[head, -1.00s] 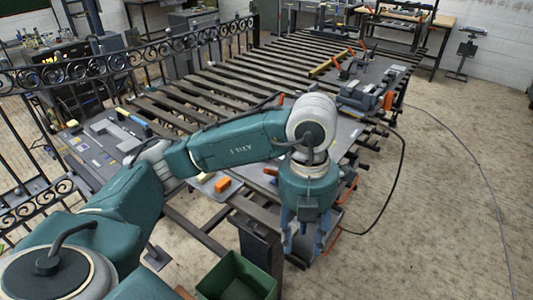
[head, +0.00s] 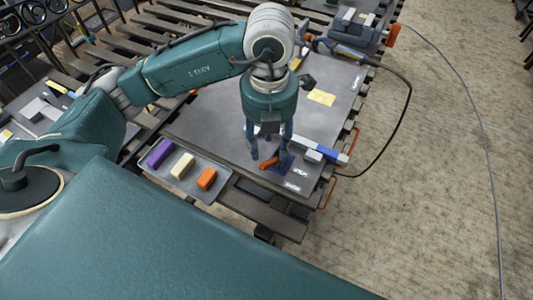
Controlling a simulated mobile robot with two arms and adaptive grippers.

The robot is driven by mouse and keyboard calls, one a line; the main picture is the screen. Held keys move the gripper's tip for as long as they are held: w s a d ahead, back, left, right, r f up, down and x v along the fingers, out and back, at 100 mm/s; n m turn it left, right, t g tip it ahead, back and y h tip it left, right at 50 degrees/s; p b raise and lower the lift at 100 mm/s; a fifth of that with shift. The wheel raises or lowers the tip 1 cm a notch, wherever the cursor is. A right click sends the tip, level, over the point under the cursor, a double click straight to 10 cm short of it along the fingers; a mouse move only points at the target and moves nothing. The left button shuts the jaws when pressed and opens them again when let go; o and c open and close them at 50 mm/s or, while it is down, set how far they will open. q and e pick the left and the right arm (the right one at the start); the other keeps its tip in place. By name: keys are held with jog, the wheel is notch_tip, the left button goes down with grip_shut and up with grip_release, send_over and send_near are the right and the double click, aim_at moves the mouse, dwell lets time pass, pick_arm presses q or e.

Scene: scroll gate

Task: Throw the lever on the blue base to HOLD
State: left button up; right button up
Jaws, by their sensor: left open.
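The blue base (head: 284,166) is a small dark blue piece near the front right corner of the grey work plate. A short orange lever handle (head: 269,163) lies at its left side, partly close under my gripper. White labels (head: 293,186) are on the plate beside the base, too small to read. My left gripper (head: 268,150) points down over the base and is open, its fingers on either side of the orange handle as seen from here. I cannot tell whether either finger touches it. My right gripper is not in view.
A grey tray (head: 158,179) holds a purple, a pale yellow and an orange block left of the base. A grey and blue bar (head: 328,153) lies just right of the base. A yellow note (head: 321,97) and a dark knob (head: 306,81) are farther back. The plate's left middle is clear.

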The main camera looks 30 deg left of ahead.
aim_at(268, 160)
pick_arm(q)
jog(key=shift+s+f, duration=0.1)
jog(key=shift+f, duration=0.85)
jog(key=f, duration=0.1)
jog(key=f+p, duration=0.1)
jog(key=f, duration=0.1)
jog(key=shift+w+a+f, duration=0.15)
jog(key=shift+w+a, duration=0.05)
jog(key=shift+a, duration=0.15)
notch_tip(268, 160, down, 2)
jog(key=shift+w+d+f+p, duration=0.1)
jog(key=shift+f+p, duration=0.15)
jog(key=shift+p, duration=0.05)
jog(key=shift+c, duration=0.8)
jog(key=c, duration=0.9)
grip_shut()
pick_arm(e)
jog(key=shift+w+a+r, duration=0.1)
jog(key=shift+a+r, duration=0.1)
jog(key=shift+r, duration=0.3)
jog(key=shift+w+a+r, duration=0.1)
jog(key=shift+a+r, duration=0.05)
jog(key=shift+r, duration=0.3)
